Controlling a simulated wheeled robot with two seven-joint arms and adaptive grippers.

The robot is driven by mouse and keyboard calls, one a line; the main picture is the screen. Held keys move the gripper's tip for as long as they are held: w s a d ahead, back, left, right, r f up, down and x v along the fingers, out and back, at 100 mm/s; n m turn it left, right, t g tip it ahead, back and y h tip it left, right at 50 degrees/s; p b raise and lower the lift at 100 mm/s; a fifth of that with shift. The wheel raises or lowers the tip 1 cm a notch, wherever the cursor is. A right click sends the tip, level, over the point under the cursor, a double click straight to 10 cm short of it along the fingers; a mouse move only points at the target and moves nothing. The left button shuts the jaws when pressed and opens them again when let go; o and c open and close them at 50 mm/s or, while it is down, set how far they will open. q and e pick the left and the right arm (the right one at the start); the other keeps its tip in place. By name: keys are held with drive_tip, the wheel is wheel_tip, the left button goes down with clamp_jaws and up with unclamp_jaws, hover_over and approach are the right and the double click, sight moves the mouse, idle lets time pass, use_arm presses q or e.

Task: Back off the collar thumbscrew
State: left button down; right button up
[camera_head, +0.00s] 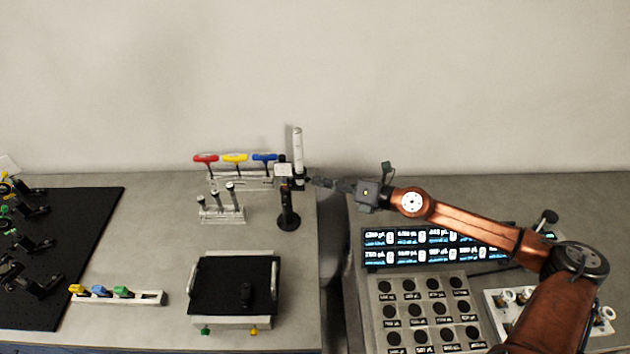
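A black post on a round foot (288,221) stands on the left bench, with a collar and clamp block (284,170) near its top and a pale upright cylinder (298,145) beside the block. The collar thumbscrew is too small to pick out; it may be at the collar's right side. My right gripper (314,181) reaches in from the right, level with the collar, its fingertips pointing left at it. Whether the tips touch anything, or how far apart they are, is too small to tell. My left gripper is out of view.
A small holder (222,213) and a black-topped tray (235,285) are nearer. A gap separates the benches. Lit displays (376,248) lie below my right arm.

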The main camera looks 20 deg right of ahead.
sight(310, 180)
drive_tip(key=shift+x, duration=1.9)
drive_tip(key=shift+c, duration=0.3)
clamp_jaws()
